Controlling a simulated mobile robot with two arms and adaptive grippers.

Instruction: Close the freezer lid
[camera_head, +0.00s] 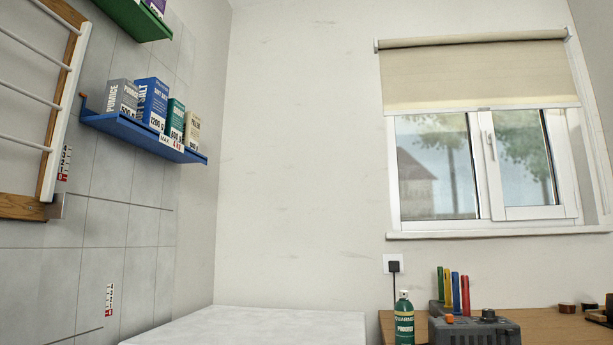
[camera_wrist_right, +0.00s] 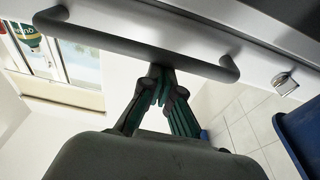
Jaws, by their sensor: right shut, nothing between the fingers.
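In the right wrist view a dark bar handle (camera_wrist_right: 130,45) runs across a pale panel (camera_wrist_right: 262,42), which looks like the front of the freezer lid. A small metal lock plate (camera_wrist_right: 285,83) sits beside the handle. My right gripper (camera_wrist_right: 162,76) is shut and empty, its green-and-grey fingertips right at the bar. I cannot tell whether they touch it. In the head view a whitish flat top (camera_head: 255,328) shows at the bottom edge. It may be the lid, but its front and its angle are out of frame. My left gripper is in neither view.
A wooden worktop (camera_head: 545,322) at the right holds a green spray can (camera_head: 404,318) and a grey tool box (camera_head: 475,330). A blue shelf (camera_head: 140,130) with several boxes hangs on the left wall. A blue bin (camera_wrist_right: 300,135) is at the right wrist view's right edge.

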